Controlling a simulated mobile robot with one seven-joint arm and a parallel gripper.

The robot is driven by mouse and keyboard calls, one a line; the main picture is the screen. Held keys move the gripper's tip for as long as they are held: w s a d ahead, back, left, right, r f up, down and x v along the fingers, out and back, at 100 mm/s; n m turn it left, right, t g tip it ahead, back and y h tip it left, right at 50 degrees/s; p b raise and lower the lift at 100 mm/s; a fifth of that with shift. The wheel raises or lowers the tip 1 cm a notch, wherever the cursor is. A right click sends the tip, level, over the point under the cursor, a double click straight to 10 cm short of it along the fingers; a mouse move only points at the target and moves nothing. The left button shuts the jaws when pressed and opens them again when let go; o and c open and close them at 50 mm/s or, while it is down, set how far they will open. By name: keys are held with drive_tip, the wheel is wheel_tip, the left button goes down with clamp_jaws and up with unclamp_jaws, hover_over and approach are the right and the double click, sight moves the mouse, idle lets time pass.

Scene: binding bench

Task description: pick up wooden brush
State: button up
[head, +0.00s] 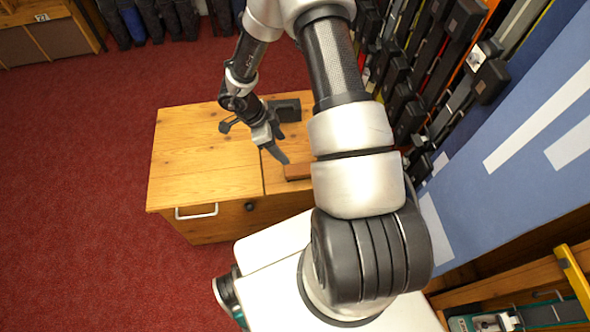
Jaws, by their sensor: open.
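A reddish-brown wooden block, which looks like the wooden brush (297,172), lies on the right part of the light wooden bench (190,160). Its right end is hidden behind my arm, and no bristles show. My gripper (282,148) is open with nothing seen between its fingers. It is above the bench, just up and left of the brush in the picture. One dark fingertip comes close to the brush's left end; I cannot tell the height between them.
A dark grey object (287,109) is on the bench behind my gripper. The bench's left half is clear. A rack of dark-ended bars (410,120) and a blue panel (520,140) stand at the right. Red carpet (80,180) lies open at the left.

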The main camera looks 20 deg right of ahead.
drive_tip(key=b, duration=0.3)
hover_over(301, 168)
drive_tip(key=a, duration=0.3)
drive_tip(key=f, duration=1)
drive_tip(key=shift+s+d+f, duration=0.1)
drive_tip(key=shift+d+f, duration=0.1)
drive_tip(key=shift+d, duration=0.05)
drive_tip(key=shift+w+d+b+x, duration=0.15)
drive_tip(key=shift+b+x, duration=0.35)
drive_tip(key=shift+x, duration=1.05)
drive_tip(key=shift+w+d+b+x, duration=0.15)
drive_tip(key=shift+b+x, duration=0.3)
drive_tip(key=shift+x, duration=1.1)
drive_tip(key=shift+f, duration=0.15)
drive_tip(key=c, duration=1.3)
wheel_tip(301, 168, up, 18)
drive_tip(key=p, duration=0.5)
drive_tip(key=shift+r, duration=0.25)
